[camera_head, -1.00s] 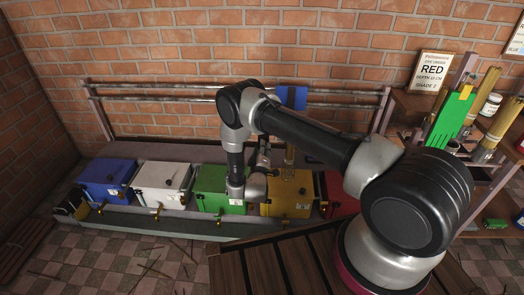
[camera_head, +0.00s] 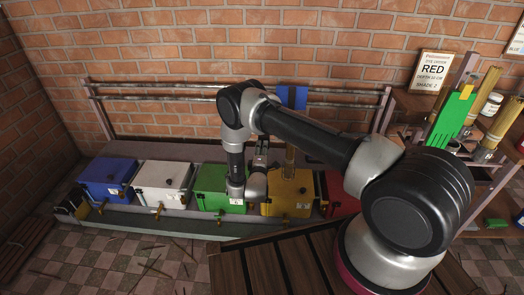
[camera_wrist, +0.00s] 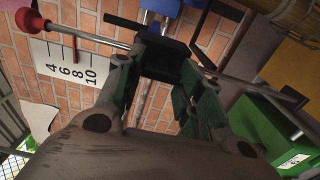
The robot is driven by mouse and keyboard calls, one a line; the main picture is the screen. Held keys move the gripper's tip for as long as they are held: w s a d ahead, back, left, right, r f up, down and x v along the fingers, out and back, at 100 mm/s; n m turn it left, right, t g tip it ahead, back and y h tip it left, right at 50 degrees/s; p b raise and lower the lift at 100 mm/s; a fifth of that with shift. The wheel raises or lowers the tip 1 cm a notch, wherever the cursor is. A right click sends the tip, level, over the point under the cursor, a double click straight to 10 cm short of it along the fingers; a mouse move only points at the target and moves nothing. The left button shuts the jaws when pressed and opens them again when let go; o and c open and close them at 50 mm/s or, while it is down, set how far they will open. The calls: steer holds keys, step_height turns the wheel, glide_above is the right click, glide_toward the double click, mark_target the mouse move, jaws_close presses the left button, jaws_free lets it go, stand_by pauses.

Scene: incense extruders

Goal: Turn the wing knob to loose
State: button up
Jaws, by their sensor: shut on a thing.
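My gripper (camera_wrist: 163,75) shows large in the wrist view, its two fingers closed on either side of a dark block-like part, which seems to be the wing knob (camera_wrist: 165,58). A black bar sticks out from this part to the upper left. A metal rod with a red ball end (camera_wrist: 72,20) runs beside it. The fingers hide much of the grip. In the head view my gripper (camera_head: 262,158) is small, above and between the green box (camera_head: 208,180) and the yellow box (camera_head: 298,188); the knob cannot be made out there.
A blue box (camera_head: 104,172), a white box (camera_head: 155,178) and a red box (camera_head: 342,190) stand in the same row. A blue plate (camera_head: 291,97) hangs at the metal rails (camera_head: 180,97). A white scale card (camera_wrist: 62,72) is close by. A shelf with tubes stands right.

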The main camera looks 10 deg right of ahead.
steer(key=shift+f, duration=0.1)
stand_by(0.3)
steer(key=o, duration=1)
steer(key=shift+s, duration=0.1)
steer(key=v, duration=1.2)
